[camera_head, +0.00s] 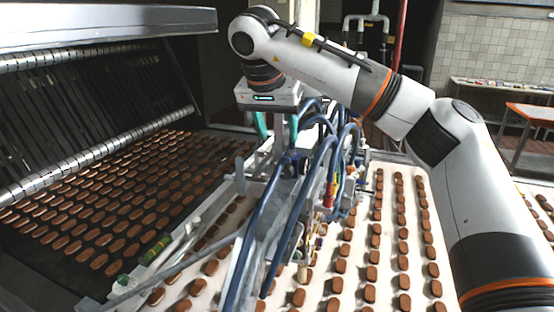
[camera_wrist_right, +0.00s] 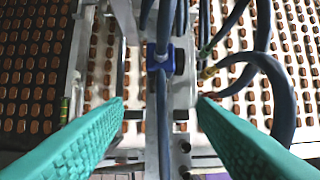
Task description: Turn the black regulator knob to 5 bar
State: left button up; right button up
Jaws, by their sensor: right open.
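My right gripper (camera_head: 277,128) hangs from the arm over the depositing machine, its teal fingers pointing down. In the right wrist view the gripper (camera_wrist_right: 160,103) is open, with one finger on each side and nothing held between them. A small black round part (camera_wrist_right: 179,62) sits beside a blue block (camera_wrist_right: 158,58) on the metal frame, ahead of the fingertips and apart from them. It may be the regulator knob, but I cannot tell for sure. No pressure reading is legible. My left gripper is not in view.
Blue hoses (camera_head: 262,225) loop around the frame and close to the right finger (camera_wrist_right: 245,140). Rows of brown biscuits lie on the white conveyor (camera_head: 325,285) and on the dark conveyor (camera_head: 60,285).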

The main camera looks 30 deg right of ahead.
aim_at(285, 166)
jog(key=x, duration=0.8)
jog(key=shift+f, duration=0.3)
jog(key=shift+w+d+f+p, duration=0.1)
jog(key=shift+f+p, duration=0.3)
jog(key=shift+f, duration=0.55)
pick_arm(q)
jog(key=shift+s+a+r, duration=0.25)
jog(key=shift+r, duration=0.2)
pick_arm(e)
jog(key=shift+f, duration=0.1)
jog(key=shift+w+d+f, duration=0.1)
jog(key=shift+w+d, duration=0.05)
jog(key=shift+d, duration=0.05)
